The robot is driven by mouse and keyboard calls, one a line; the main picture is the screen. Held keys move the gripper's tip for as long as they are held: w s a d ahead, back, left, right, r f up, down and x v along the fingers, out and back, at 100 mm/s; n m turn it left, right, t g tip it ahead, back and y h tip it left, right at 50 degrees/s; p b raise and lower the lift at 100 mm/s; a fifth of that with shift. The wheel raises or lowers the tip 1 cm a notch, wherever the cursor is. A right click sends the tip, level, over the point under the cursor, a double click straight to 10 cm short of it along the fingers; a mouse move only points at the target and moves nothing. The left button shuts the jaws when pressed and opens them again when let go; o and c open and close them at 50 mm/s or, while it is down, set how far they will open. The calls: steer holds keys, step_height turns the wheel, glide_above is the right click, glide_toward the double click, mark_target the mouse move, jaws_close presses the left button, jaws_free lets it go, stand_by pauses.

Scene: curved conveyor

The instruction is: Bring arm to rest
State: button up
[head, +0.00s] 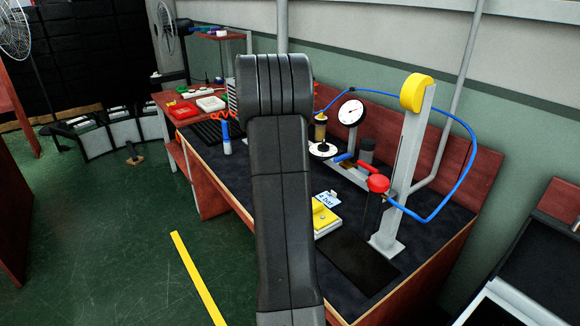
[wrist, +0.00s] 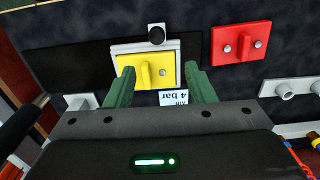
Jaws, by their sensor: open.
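My gripper (wrist: 159,70) shows in the wrist view with its two green fingers apart and open. A yellow block with a raised rib (wrist: 145,72) on a pale base lies in front of and between the fingertips in that view. No contact with it is clear. In the head view, my dark arm link stands upright across the middle and hides part of the workbench (head: 224,175); the gripper itself is hidden there. The yellow block (head: 324,217) shows just right of the arm, on the dark bench top.
The wrist view also shows a red block (wrist: 241,43), a black knob (wrist: 156,35) and a "4 bar" label (wrist: 174,97). In the head view, a dial gauge (head: 350,112), a blue hose (head: 446,112) and a yellow-topped post (head: 408,160) stand right. Green floor is open left.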

step_height(320, 180, down, 14)
steer(key=shift+s+d+r, duration=0.1)
steer(key=shift+s+d, duration=0.1)
stand_by(0.4)
